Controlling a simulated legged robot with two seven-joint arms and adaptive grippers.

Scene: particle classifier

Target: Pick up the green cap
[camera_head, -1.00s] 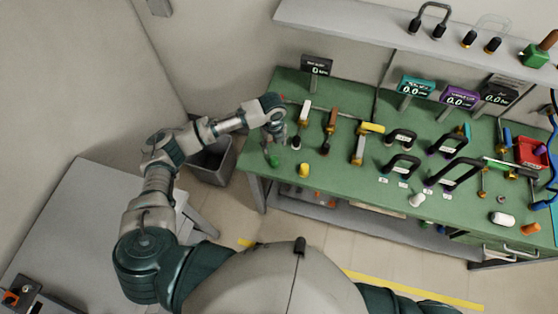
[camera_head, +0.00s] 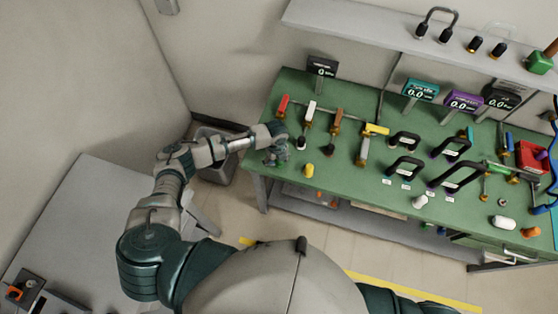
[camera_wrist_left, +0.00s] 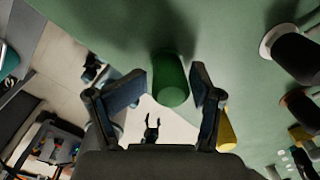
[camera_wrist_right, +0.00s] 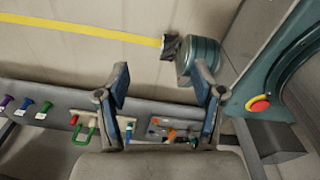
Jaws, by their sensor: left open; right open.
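The green cap (camera_wrist_left: 170,80) stands on the green bench, near the bench's left front corner. In the left wrist view it lies between and just beyond the fingertips of my left gripper (camera_wrist_left: 165,95), which is open, with a gap to each finger. In the head view my left gripper (camera_head: 276,157) is low over the bench's left end and hides the cap. My right gripper (camera_wrist_right: 163,90) is open and empty, facing the floor; it is not seen in the head view.
A yellow cap (camera_head: 309,170) stands on the bench (camera_head: 330,190), right of my left gripper. Tools with red, white and brown handles (camera_head: 338,119) stand behind it. A grey bin (camera_head: 216,168) is left of the bench. A shelf (camera_head: 390,45) runs above.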

